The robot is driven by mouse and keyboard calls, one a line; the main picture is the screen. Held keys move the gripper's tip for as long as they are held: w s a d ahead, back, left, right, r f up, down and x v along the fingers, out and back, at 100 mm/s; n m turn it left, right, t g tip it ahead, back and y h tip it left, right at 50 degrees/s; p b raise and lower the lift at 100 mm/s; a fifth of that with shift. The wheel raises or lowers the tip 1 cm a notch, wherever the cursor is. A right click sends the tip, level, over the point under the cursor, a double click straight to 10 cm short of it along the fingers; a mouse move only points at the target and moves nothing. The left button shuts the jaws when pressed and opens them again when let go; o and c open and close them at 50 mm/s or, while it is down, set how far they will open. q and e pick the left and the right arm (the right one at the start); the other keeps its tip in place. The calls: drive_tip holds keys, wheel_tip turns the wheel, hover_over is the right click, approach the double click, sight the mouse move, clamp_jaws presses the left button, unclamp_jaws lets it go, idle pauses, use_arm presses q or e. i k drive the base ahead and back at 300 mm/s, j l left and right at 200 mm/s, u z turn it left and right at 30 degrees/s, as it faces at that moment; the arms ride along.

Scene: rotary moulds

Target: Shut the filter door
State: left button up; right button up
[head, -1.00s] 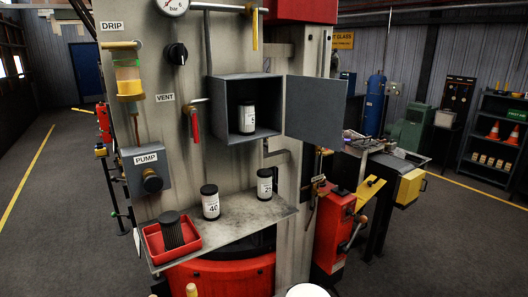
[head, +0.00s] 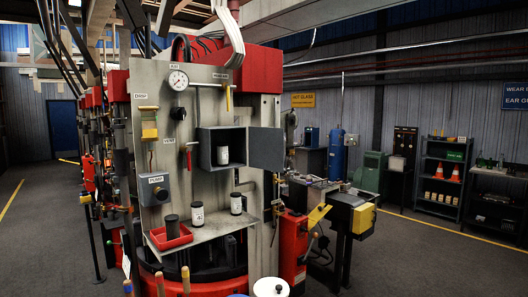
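The grey filter box (head: 206,150) is fixed to the machine's metal panel. Its grey door (head: 266,149) stands wide open, swung out to the right side. A white canister with a dark lid (head: 223,155) stands inside the box. Neither of my grippers shows in the head view.
A metal shelf (head: 212,231) below the box holds two white canisters, one on the left (head: 197,215) and one on the right (head: 236,204), and a red tray (head: 158,240) with a dark cylinder (head: 172,226). A red-handled valve (head: 188,160) is left of the box. Open floor lies at left.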

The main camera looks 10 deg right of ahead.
sight(266, 145)
drive_tip(key=k+l+u, duration=0.1)
drive_tip(key=u, duration=1.75)
drive_tip(key=l, duration=0.6)
drive_tip(key=k+l, duration=0.15)
drive_tip(key=l, duration=0.45)
drive_tip(key=l+u, duration=0.1)
drive_tip(key=l, duration=0.55)
drive_tip(key=k+l, duration=0.15)
drive_tip(key=l, duration=1.05)
drive_tip(key=k+l, duration=0.15)
drive_tip(key=l, duration=0.45)
drive_tip(key=k+l+u, duration=0.1)
drive_tip(key=l, duration=0.5)
drive_tip(key=k+l, duration=0.1)
drive_tip(key=l, duration=0.5)
